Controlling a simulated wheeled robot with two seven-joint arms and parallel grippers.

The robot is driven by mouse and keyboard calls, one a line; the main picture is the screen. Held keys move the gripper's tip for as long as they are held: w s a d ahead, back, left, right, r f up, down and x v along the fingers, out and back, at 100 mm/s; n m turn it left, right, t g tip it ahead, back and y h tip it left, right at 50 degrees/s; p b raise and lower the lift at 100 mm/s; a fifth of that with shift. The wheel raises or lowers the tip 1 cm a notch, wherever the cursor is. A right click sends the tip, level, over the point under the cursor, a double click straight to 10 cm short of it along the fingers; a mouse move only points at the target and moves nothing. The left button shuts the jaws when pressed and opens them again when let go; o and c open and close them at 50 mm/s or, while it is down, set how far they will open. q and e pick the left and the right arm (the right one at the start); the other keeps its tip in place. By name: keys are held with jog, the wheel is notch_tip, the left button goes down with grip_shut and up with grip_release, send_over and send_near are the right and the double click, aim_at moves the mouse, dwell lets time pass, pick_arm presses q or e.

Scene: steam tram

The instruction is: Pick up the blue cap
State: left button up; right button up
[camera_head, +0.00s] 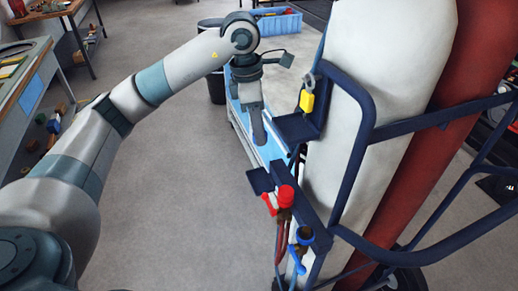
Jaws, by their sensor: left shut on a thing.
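My left gripper (260,136) points down over a light-blue top (274,152) beside the bottle cart. Its jaws are shut on the blue cap, which is too small and too close in colour to the light-blue top to make out. My right gripper is not in view.
A white cylinder (370,100) and a red cylinder (465,95) stand in the dark-blue cart frame (362,150), close right of my left gripper. A yellow tag (307,101) hangs there. A blue crate (280,22) is at the back. The grey floor (185,190) is clear.

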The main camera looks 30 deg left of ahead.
pick_arm(q)
jog(key=shift+r, duration=1.1)
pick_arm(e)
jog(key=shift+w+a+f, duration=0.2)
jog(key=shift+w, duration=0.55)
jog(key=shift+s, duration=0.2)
